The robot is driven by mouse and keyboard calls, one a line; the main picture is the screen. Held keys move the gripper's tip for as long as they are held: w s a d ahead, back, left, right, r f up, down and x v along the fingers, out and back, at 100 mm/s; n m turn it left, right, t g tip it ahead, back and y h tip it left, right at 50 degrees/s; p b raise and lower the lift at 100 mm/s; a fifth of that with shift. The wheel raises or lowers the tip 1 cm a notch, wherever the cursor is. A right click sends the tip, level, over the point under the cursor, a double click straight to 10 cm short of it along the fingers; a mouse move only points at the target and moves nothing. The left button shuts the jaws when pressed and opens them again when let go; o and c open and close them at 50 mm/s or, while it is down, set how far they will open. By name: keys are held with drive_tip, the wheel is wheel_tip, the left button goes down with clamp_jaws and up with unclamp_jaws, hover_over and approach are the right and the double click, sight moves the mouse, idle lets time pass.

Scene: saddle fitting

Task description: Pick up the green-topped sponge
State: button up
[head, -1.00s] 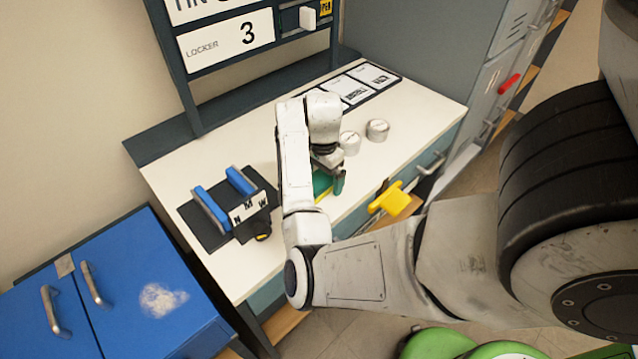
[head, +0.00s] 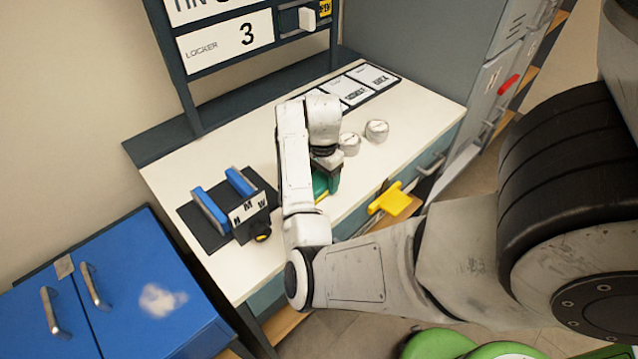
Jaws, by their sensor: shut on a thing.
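The green-topped sponge (head: 320,187) lies on the white worktop near its front edge. My arm hides much of it; its green top and a strip of yellow below show. My gripper (head: 329,180) is down at the sponge and shut on it, with one green-tinted finger visible on its right side. I cannot tell whether the sponge is clear of the worktop.
The white worktop (head: 390,110) holds two round white tins (head: 376,131), dark-framed cards (head: 350,88) behind them, and a black saddle fixture with blue bars (head: 212,208) at left. A yellow handle (head: 386,198) sticks out at the front. A blue cabinet (head: 130,290) stands lower left.

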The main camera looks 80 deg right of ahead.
sight(322, 175)
drive_tip(key=shift+r, duration=0.5)
wheel_tip(322, 175, up, 2)
drive_tip(key=shift+r, duration=0.15)
drive_tip(key=s+a+r+p, duration=0.6)
drive_tip(key=s+r, duration=0.3)
drive_tip(key=s, duration=0.3)
drive_tip(key=shift+a+r, duration=0.35)
drive_tip(key=shift+a, duration=0.15)
drive_tip(key=shift+s, duration=0.1)
